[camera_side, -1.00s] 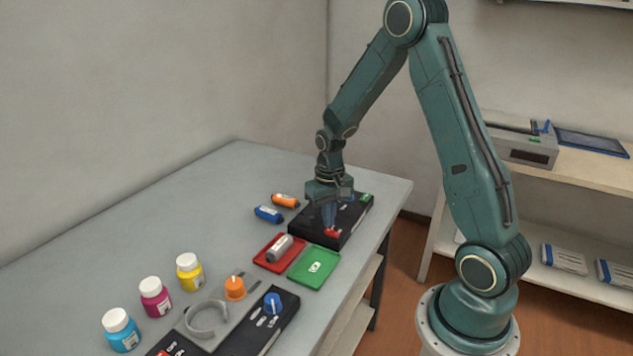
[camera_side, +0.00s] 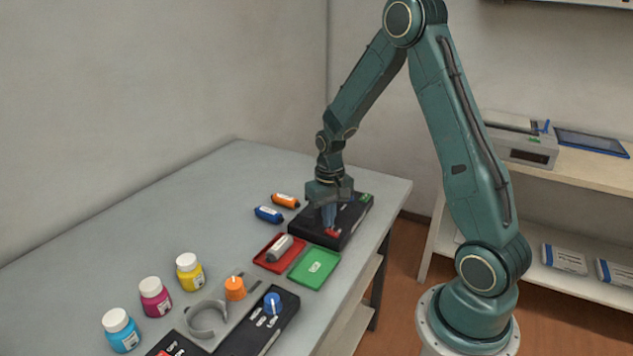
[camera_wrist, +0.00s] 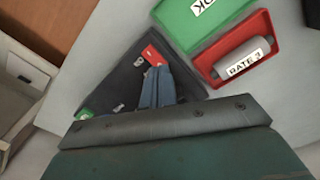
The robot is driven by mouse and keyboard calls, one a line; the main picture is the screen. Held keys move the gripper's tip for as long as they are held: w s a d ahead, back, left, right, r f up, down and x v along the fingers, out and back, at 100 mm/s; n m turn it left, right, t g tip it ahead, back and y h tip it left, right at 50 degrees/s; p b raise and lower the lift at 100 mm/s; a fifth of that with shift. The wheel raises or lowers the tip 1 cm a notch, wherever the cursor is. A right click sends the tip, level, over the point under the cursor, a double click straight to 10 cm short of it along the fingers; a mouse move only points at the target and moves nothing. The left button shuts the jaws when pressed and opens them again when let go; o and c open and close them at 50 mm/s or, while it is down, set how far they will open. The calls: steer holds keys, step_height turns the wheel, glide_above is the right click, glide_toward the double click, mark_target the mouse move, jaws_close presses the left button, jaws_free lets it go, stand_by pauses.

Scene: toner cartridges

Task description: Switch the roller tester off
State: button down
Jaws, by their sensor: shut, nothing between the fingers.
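The roller tester (camera_side: 350,222) is a flat black box near the table's right edge. It has a red button (camera_side: 332,232) at its near end and a green button (camera_side: 365,197) at its far end. In the wrist view the red button (camera_wrist: 153,54) lies just past my fingertips, and the green one (camera_wrist: 84,114) is at the lower left. My gripper (camera_side: 329,228) is shut and empty, pointing down over the red end; its blue fingers also show in the wrist view (camera_wrist: 157,75). I cannot tell whether the fingertips touch the red button.
A red tray (camera_side: 262,257) holding a grey cartridge (camera_side: 280,246) and a green tray (camera_side: 303,276) lie close in front of the tester. Blue (camera_side: 268,214) and orange (camera_side: 285,200) cartridges lie to its left. Bottles and a dial panel (camera_side: 262,330) stand nearer.

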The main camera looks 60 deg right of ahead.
mark_target(328, 231)
steer(key=shift+f, duration=0.85)
stand_by(0.8)
steer(key=shift+r, duration=3.5)
steer(key=shift+r, duration=0.1)
steer(key=s+a+r+n+t, duration=0.3)
steer(key=s+a+r, duration=0.3)
steer(key=a+r, duration=0.55)
steer(key=s+a+r+n+t, duration=0.1)
steer(key=s+a+r, duration=0.1)
steer(key=s, duration=0.3)
steer(key=s+a+r+n+t, duration=0.1)
steer(key=s+a+r+n, duration=0.1)
steer(key=s+r, duration=0.2)
steer(key=shift+s+a+t, duration=0.25)
steer(key=shift+s+t, duration=0.05)
steer(key=shift+s, duration=0.9)
